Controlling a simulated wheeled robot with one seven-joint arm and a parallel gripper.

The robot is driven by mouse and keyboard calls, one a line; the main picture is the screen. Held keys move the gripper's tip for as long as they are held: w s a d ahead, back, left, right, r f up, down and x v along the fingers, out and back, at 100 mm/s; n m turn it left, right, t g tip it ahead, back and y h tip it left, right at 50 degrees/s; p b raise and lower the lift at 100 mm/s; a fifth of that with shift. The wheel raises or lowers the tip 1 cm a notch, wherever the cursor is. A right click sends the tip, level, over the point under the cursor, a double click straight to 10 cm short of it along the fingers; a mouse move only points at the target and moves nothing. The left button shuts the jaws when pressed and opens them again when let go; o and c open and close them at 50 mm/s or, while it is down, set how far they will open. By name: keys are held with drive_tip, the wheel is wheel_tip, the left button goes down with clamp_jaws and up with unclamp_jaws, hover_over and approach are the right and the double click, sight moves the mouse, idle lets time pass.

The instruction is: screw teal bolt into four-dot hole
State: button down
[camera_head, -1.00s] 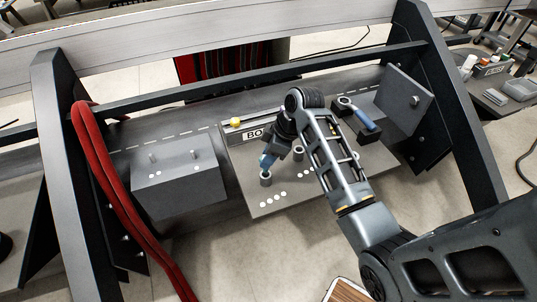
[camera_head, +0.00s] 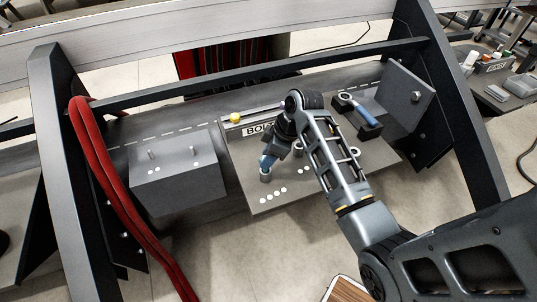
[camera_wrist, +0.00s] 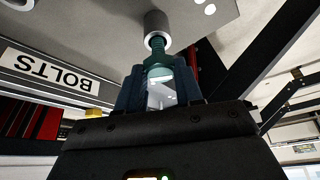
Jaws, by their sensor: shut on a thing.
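My gripper (camera_head: 269,161) is shut on the teal bolt (camera_wrist: 158,61), which shows between the fingers in the wrist view. The bolt's threaded end meets the mouth of a grey cylindrical socket (camera_wrist: 157,25). I cannot tell how far the thread is inside. In the head view this socket (camera_head: 265,174) stands on the grey panel (camera_head: 300,190) beside a row of four white dots (camera_head: 273,195). The bolt is mostly hidden by my gripper in the head view.
Another socket (camera_head: 298,148) stands close behind to the right. A blue-handled tool (camera_head: 362,111) lies right. A grey box with pegs (camera_head: 178,170) and red hoses (camera_head: 105,180) are left.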

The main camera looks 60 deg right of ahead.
drive_tip(key=shift+f+b, duration=0.75)
drive_tip(key=shift+f, duration=0.6)
drive_tip(key=c, duration=0.7)
unclamp_jaws()
drive_tip(key=shift+o, duration=0.2)
drive_tip(key=v, duration=0.7)
drive_tip(key=shift+r, duration=0.4)
drive_tip(key=shift+s, duration=0.1)
